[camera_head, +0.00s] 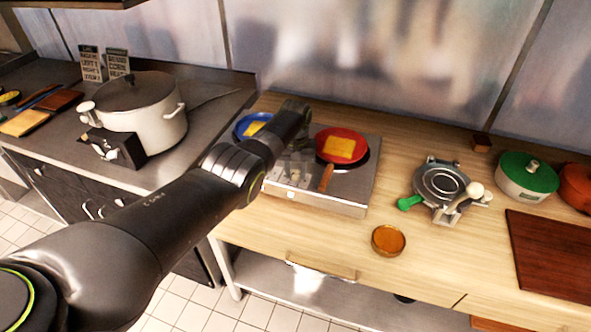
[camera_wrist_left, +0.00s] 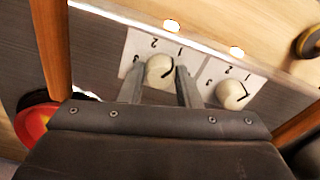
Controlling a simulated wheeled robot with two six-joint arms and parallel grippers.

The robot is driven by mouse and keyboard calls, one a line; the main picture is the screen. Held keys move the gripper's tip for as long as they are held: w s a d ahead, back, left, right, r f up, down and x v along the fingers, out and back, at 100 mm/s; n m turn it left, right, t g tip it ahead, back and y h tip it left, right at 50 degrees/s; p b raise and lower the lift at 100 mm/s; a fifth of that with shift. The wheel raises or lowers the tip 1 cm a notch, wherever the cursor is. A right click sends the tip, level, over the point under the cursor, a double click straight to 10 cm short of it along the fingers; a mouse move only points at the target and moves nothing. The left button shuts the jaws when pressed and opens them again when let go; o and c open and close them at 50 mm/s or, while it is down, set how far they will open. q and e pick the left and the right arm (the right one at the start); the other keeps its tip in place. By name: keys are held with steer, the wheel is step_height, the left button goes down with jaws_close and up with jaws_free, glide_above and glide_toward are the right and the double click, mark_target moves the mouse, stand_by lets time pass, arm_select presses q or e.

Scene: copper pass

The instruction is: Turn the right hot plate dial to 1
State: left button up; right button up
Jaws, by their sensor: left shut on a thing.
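The steel hot plate (camera_head: 345,208) stands on the wooden counter, with a red pan (camera_head: 357,143) on its right side and a blue pan (camera_head: 243,123) on its left. In the left wrist view, two cream dials sit on white plates numbered 1 to 3. My left gripper (camera_wrist_left: 160,72) is shut around the right dial (camera_wrist_left: 163,66), the one nearer the red pan (camera_wrist_left: 32,122). The dial's dark mark lies on the side toward the 1. The left dial (camera_wrist_left: 231,94) is free beside it. In the head view my arm partly hides the hot plate's front. My right gripper is out of view.
The red pan's wooden handle (camera_head: 327,178) overhangs the front near the dials. An amber bowl (camera_head: 388,240), a grey round appliance (camera_head: 440,184) and a green-lidded pot (camera_head: 527,174) stand to the right. A large white pot (camera_head: 150,128) stands on the left counter.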

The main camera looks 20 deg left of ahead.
mark_target(295, 172)
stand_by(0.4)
arm_select(q)
steer(key=o, duration=1)
steer(key=shift+r, duration=0.3)
step_height(295, 172, up, 5)
steer(key=shift+f+p, duration=0.2)
steer(key=shift+p, duration=0.5)
step_height(295, 172, up, 12)
steer(key=b, duration=0.3)
steer(key=shift+r, duration=0.15)
